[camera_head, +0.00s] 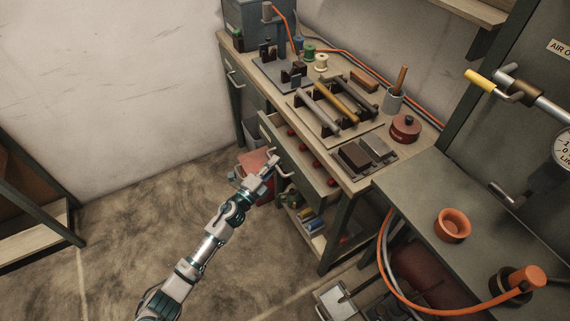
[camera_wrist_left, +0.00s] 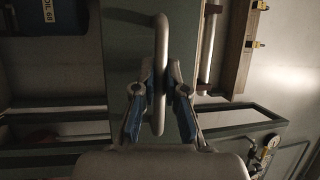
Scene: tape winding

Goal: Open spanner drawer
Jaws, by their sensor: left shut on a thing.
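The drawer my left gripper (camera_head: 271,163) holds is under the wooden-topped bench, with a grey-green front (camera_head: 300,172) and a pale bar handle (camera_head: 284,173). It stands partly out from the bench, and several round red items show inside; I cannot make out spanners. In the left wrist view the handle (camera_wrist_left: 160,45) runs up and down in front of the green drawer front (camera_wrist_left: 126,60). The blue-padded fingers of my left gripper (camera_wrist_left: 160,100) are on both sides of the handle, shut on it. My right gripper is not in view.
Another closed drawer (camera_head: 236,82) is at the bench's left. A lower shelf (camera_head: 318,243) holds coloured items below the open drawer. A green side table (camera_head: 435,190) with an orange cup (camera_head: 453,225) stands right. The floor (camera_head: 130,220) to the left is clear.

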